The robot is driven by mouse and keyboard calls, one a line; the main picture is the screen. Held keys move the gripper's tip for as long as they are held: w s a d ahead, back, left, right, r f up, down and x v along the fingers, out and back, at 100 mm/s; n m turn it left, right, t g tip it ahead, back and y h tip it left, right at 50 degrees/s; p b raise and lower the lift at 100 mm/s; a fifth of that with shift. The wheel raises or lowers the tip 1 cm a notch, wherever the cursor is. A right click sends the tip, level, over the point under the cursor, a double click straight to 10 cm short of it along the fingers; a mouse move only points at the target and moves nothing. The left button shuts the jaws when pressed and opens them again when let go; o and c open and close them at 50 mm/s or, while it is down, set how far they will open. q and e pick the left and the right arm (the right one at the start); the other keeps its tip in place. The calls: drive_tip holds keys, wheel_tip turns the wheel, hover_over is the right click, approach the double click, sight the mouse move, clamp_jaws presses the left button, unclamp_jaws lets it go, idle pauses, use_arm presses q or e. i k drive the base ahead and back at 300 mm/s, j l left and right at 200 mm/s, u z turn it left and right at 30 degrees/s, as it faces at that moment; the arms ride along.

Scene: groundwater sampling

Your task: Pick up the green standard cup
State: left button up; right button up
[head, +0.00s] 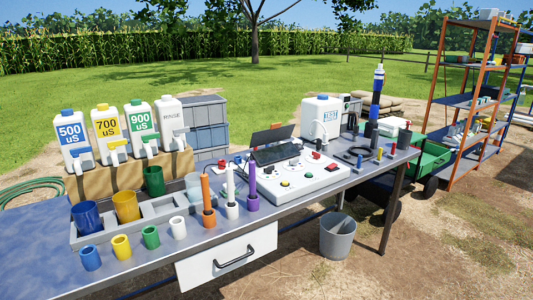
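Two green cups show in the head view. The larger green cup (154,181) is upright below the green-labelled 900 uS bottle (141,122), in front of the brown stand and behind the grey tray. I cannot tell what it rests on. A smaller green cup (150,237) stands on the table in front of the tray. A large blue cup (86,217) and a large yellow cup (126,206) sit in the grey tray (91,239). Neither of my grippers is in view.
Small blue (91,257), yellow (121,246) and white (178,228) cups line the front. Orange (206,192), white (231,185) and purple (252,182) probes stand upright in holders to the right. The table's left end (35,235) is clear.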

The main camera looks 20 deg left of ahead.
sight(153, 175)
drive_tip(key=u, duration=1.35)
